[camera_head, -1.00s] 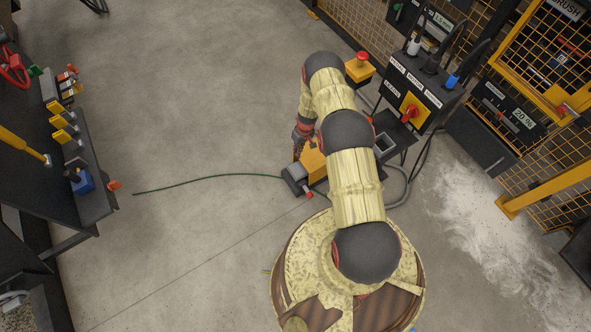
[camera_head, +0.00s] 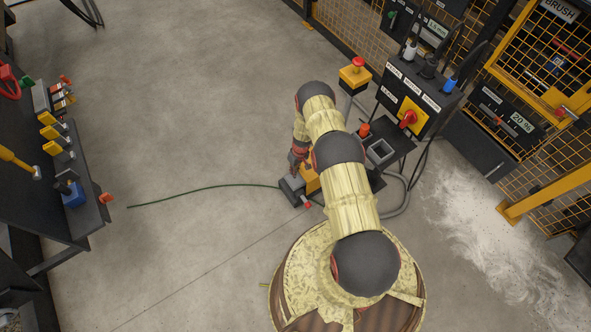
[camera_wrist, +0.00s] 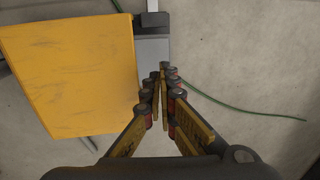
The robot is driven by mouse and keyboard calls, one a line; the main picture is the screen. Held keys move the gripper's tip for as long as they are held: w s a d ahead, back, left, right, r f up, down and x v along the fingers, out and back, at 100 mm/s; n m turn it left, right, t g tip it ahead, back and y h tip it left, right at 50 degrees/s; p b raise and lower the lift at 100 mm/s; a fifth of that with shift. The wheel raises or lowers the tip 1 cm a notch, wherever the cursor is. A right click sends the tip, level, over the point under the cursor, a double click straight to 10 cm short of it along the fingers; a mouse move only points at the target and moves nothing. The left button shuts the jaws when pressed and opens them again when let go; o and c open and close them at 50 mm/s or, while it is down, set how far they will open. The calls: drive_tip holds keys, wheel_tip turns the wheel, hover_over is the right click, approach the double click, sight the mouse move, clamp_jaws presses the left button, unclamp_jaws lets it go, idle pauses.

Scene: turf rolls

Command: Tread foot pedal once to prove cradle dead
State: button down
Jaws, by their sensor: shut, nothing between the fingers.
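The foot pedal stands on the floor left of my arm. In the head view its grey treadle (camera_head: 291,189) and part of its yellow hood (camera_head: 312,181) show; my arm hides the rest. In the wrist view the yellow hood (camera_wrist: 68,75) fills the left, and the grey treadle (camera_wrist: 153,52) lies just beyond my fingertips. My gripper (camera_wrist: 163,73) is shut and empty, its tips over the near end of the treadle. I cannot tell whether they touch it. In the head view my gripper (camera_head: 297,163) points down at the pedal.
A green cable (camera_head: 200,188) lies on the floor left of the pedal. A yellow box with a red button (camera_head: 355,73) and a control panel with a red-and-yellow switch (camera_head: 411,114) stand right. A workbench (camera_head: 85,195) is at left. Pale powder (camera_head: 470,225) covers floor at right.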

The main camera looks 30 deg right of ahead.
sight(292, 182)
drive_tip(key=f, duration=0.2)
drive_tip(key=f+b, duration=0.1)
drive_tip(key=f, duration=0.1)
drive_tip(key=a+f+b, duration=0.1)
drive_tip(key=f, duration=0.1)
drive_tip(key=shift+f, duration=0.15)
